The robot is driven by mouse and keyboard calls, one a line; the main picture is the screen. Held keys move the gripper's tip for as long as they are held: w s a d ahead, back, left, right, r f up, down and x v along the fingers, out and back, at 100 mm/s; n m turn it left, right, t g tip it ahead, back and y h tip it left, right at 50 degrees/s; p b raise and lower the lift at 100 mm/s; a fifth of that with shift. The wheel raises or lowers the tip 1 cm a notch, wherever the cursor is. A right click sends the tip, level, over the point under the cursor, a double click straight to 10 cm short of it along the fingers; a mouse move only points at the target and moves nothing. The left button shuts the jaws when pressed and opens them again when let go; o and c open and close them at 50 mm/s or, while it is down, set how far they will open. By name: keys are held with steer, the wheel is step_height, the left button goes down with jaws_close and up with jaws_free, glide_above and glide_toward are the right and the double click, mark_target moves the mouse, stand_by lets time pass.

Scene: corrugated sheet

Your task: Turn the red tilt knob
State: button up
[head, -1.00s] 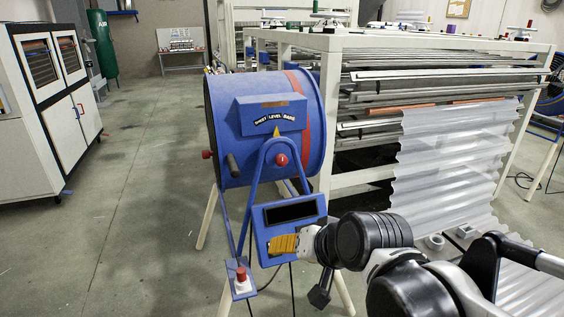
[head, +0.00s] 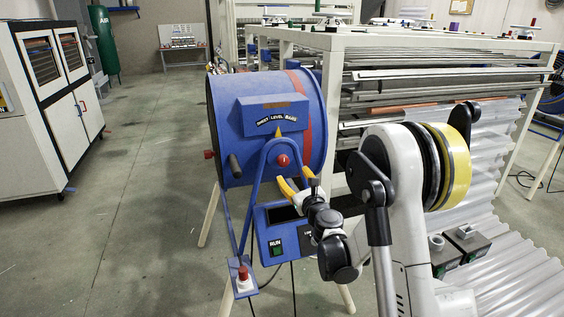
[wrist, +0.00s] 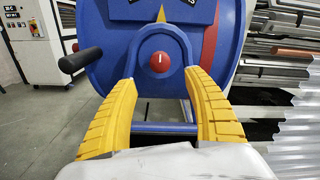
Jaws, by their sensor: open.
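A round red knob (head: 283,160) with a white mark sits at the top of the blue arched bracket, on the front of the blue drum (head: 225,115). It also shows in the wrist view (wrist: 160,62), centred beyond the fingers. My gripper (head: 297,181) is open, its yellow fingers spread, just below and to the right of the knob in the head view. In the wrist view my gripper (wrist: 161,78) has one finger on each side of the knob's line. The fingers look apart from the knob, with nothing between them.
A black handle (head: 235,165) sticks out left of the knob. Another red knob (head: 208,154) is on the drum's left side. A blue control box (head: 275,232) with a green RUN button hangs below, and a red button (head: 243,273) stands lower left. Open floor lies left.

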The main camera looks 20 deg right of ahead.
mark_target(284, 164)
steer(key=w+b, duration=0.1)
steer(key=w, duration=0.3)
steer(key=w+b, duration=0.1)
steer(key=w, duration=0.4)
steer(key=shift+w+a+f, duration=0.1)
steer(key=shift+w+a, duration=0.1)
steer(key=shift+w, duration=0.1)
steer(key=shift+w+b, duration=0.35)
steer(key=shift+w, duration=0.15)
steer(key=c, duration=1.2)
